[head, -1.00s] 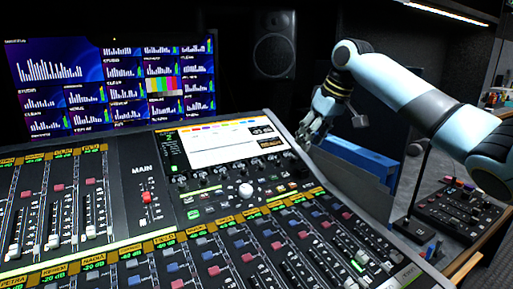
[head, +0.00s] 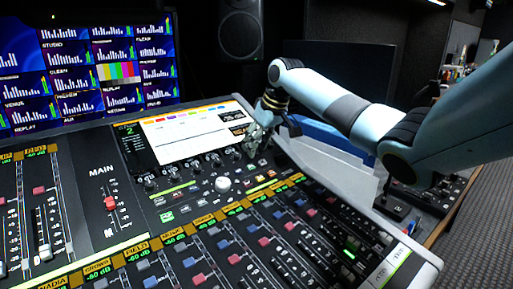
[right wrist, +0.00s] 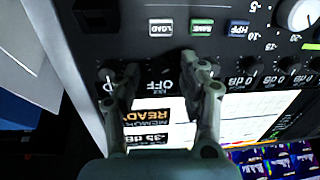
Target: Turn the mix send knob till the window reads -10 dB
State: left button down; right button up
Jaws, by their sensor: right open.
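The console has an amber window (head: 238,131) at the right of its screen (head: 190,132). In the right wrist view the window (right wrist: 148,139) is upside down and seems to read -35 dB. A large white knob (head: 222,183) stands below the screen; in the right wrist view this knob (right wrist: 300,12) has a number scale beside it. I cannot read which knob is labelled mix send. My right gripper (head: 256,145) is open over the right end of the small knob row. In the right wrist view its fingers (right wrist: 160,72) straddle an OFF label, apart from the white knob.
Small dark knobs (right wrist: 248,65) line the screen's lower edge. Load, save and HPF buttons (right wrist: 200,27) lie beyond the fingertips. Fader strips fill the front, with a red main fader (head: 110,203). A blue object (head: 330,138) stands beyond the console's right edge.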

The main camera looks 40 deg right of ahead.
jog(key=shift+w+f, duration=0.2)
jog(key=shift+f, duration=0.2)
jog(key=c, duration=0.4)
grip_shut()
